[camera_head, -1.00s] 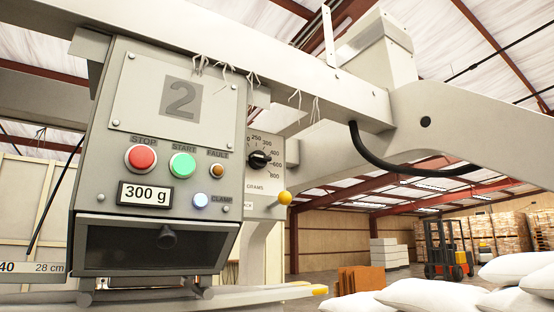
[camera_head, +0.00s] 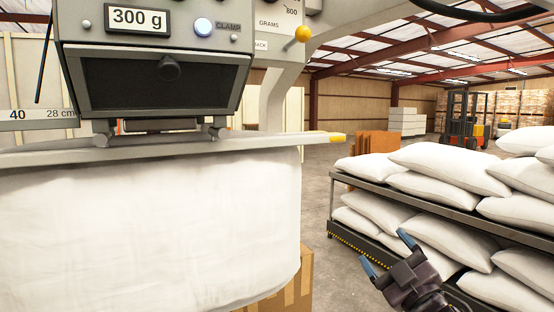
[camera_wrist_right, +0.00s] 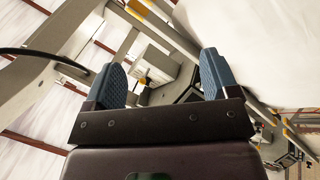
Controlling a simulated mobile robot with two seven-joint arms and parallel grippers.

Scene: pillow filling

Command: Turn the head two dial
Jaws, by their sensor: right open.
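The grey head two unit (camera_head: 165,40) hangs at the upper left of the head view, with its 300 g display (camera_head: 139,19) and the lit clamp button. Its dial lies at the top edge and is almost all out of frame. The lower part of the grams dial plate (camera_head: 268,37) shows, with the 800 mark. My right gripper (camera_head: 388,252) is open and empty at the lower right, well below and right of the dial plate. Its two blue pads stand apart in the right wrist view (camera_wrist_right: 162,78). My left gripper is not in view.
A yellow-knobbed lever (camera_head: 303,34) sticks out beside the dial plate. A white fabric bag (camera_head: 150,220) hangs under the rail (camera_head: 200,151). A rack (camera_head: 345,181) of white pillows stands behind my right gripper. A cardboard box (camera_head: 292,290) sits below the bag.

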